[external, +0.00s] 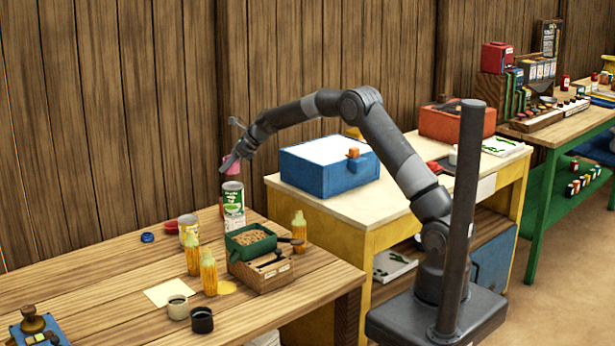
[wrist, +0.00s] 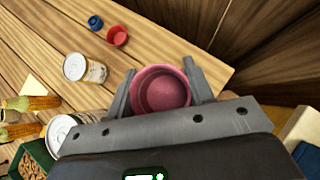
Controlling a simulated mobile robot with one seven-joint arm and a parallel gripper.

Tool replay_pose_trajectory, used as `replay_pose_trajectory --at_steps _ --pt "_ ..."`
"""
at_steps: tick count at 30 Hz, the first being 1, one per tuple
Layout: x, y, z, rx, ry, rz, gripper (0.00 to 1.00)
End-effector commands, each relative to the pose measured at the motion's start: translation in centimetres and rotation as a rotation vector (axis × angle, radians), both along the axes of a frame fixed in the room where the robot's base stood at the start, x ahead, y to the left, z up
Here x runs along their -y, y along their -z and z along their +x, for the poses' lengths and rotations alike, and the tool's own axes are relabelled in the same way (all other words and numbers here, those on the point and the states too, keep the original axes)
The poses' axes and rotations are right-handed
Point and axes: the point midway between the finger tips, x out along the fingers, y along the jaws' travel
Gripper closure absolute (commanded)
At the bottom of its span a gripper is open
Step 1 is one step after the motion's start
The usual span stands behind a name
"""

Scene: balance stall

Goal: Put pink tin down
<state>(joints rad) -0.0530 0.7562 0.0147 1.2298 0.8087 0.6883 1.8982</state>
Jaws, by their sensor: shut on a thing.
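The pink tin (wrist: 162,90) is between the two fingers of my gripper (wrist: 159,74), with its round open top facing the wrist camera. In the external view, my gripper (external: 235,158) holds the pink tin (external: 231,168) in the air above the rear right part of the wooden table (external: 110,275). A tall can with a green and white label (external: 233,198) stands below it in that view. The fingers partly hide the tin.
A smaller can (external: 188,227), a red lid (external: 171,227) and a blue lid (external: 147,237) are on the table. Corn cobs (external: 208,273), a green tray of grain (external: 240,252), a wooden box (external: 262,280) and two cups (external: 202,320) crowd the front. The rear left tabletop is clear.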

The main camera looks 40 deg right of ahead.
Motion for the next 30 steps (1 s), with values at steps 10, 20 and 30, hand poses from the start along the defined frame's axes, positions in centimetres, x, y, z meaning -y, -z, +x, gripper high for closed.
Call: replay_pose_trajectory --at_steps 10,20,30 --pt "-0.3 6.1 0.0 -0.001 -0.001 0.002 0.78" --pt "-6.5 10.2 1.5 0.000 -0.006 0.000 0.78" --pt "-11.3 13.1 2.9 0.001 -0.001 0.000 0.78"
